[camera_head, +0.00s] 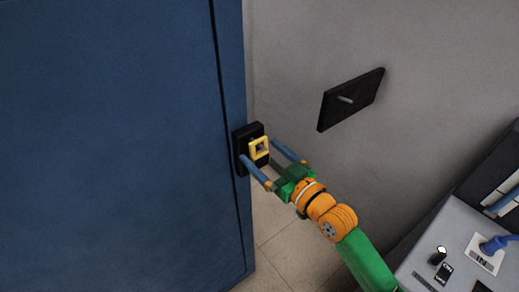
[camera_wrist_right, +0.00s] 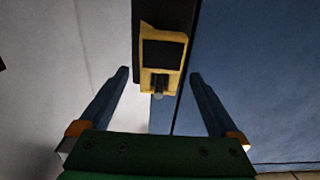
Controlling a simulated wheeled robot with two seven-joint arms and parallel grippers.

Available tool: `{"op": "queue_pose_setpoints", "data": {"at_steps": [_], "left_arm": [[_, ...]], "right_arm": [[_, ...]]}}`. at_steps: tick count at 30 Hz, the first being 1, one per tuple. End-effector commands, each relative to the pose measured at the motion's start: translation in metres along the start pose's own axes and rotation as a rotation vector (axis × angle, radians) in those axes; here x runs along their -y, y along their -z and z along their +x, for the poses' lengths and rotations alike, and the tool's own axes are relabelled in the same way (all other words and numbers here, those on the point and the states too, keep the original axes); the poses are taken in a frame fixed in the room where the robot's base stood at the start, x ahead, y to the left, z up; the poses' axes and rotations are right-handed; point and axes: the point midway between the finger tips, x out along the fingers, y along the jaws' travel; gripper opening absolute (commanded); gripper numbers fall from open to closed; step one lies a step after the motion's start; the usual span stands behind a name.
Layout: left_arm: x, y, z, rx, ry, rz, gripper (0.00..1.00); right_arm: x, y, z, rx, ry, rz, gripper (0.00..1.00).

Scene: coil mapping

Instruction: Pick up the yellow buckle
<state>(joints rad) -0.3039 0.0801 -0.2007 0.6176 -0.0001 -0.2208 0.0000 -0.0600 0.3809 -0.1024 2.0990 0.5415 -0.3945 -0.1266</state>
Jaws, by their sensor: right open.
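The yellow buckle (camera_head: 259,147) is a small square frame with a dark opening. It sits against a black plate (camera_head: 241,158) on the edge of the blue panel. My right gripper (camera_head: 258,158) is open, with one blue finger on each side of the buckle. In the right wrist view the buckle (camera_wrist_right: 162,58) lies ahead of and between the two spread fingers (camera_wrist_right: 158,75), apart from both. A short grey peg (camera_wrist_right: 159,84) shows at the buckle's lower end there. My left gripper is not in view.
The large blue panel (camera_head: 110,140) fills the left side. A second black plate with a peg (camera_head: 351,99) is on the grey wall. A grey console (camera_head: 440,262) with a blue plug (camera_head: 494,244) stands at the lower right. Tiled floor shows below.

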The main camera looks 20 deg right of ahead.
Motion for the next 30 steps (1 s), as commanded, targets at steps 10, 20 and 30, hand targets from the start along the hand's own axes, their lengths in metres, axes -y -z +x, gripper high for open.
{"op": "queue_pose_setpoints", "data": {"at_steps": [10, 20, 30], "left_arm": [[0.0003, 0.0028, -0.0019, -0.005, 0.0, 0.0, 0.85], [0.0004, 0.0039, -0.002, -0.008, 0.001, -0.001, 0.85], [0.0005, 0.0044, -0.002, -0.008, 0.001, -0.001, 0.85]], "right_arm": [[0.0002, -0.0015, 0.015, 0.002, 0.001, -0.001, 0.92], [0.0001, -0.0014, 0.0147, 0.001, 0.001, -0.001, 0.07], [0.0001, 0.0082, 0.015, -0.001, 0.001, -0.002, 0.07]]}}
